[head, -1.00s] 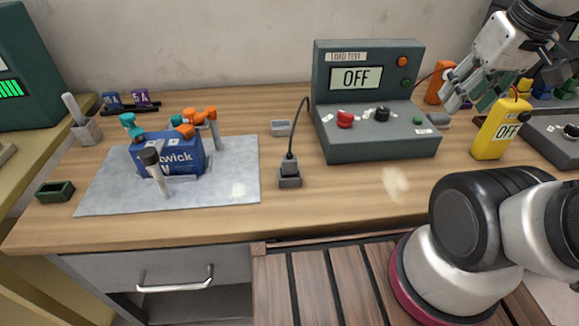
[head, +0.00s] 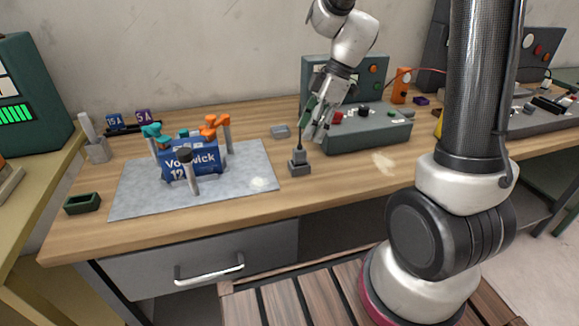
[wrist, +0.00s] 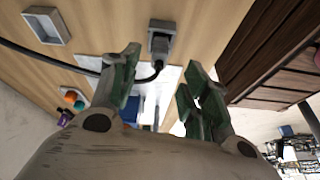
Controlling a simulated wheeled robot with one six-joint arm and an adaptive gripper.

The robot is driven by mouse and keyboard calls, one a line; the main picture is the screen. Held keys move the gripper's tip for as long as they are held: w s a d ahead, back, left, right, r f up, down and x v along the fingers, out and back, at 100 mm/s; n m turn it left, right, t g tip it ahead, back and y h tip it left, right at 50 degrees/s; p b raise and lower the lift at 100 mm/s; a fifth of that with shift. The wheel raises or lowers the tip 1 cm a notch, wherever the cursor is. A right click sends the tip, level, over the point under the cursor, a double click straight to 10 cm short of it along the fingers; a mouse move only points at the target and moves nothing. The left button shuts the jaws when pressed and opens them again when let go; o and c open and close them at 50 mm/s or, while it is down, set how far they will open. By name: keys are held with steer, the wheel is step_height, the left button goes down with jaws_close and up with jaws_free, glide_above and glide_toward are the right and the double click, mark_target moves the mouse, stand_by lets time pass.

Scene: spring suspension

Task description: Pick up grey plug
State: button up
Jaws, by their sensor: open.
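The grey plug (head: 299,158) stands upright in a small dark grey socket block (head: 299,170) on the bench, with a black cable rising from its top. In the wrist view the plug (wrist: 158,46) shows just beyond the fingertips, with its cable curving down and away to the left. My gripper (head: 313,130) is open and empty, above and slightly right of the plug in the head view. In the wrist view the open fingers (wrist: 158,72) stand apart, with no contact on the plug visible. The fingers have green pads.
The grey load test box (head: 370,132) stands right behind my gripper. A blue battery (head: 195,163) with clamps sits on a grey mat (head: 135,204) to the left. Bench in front of the plug is clear.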

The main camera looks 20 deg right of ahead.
mark_target(299, 148)
steer(key=shift+n, duration=0.9)
steer(key=x, duration=0.8)
steer(key=shift+a+r, duration=0.1)
jaws_close()
